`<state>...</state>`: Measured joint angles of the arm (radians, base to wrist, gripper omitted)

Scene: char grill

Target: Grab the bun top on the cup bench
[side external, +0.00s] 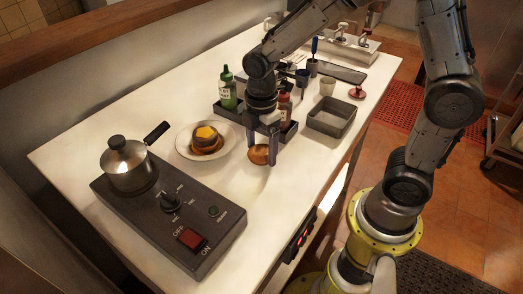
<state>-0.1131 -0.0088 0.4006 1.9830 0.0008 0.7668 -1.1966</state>
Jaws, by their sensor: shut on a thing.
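The bun top (259,155) is a small rounded golden-brown piece. My gripper (263,148) points down and is shut on it, with the fingers on either side. The bun top appears held a little above the white bench (254,208), just right of a white plate (183,147). On the plate sits a bun base (207,150) with a patty and a yellow cheese slice (206,134) on top. How deep the fingers grip the bun top is hard to see at this size.
A hot plate (150,232) with a lidded pot (128,167) stands at front left. Behind my gripper are a dark caddy (287,133), a green bottle (227,88), a red bottle (285,111) and a grey tray (331,118).

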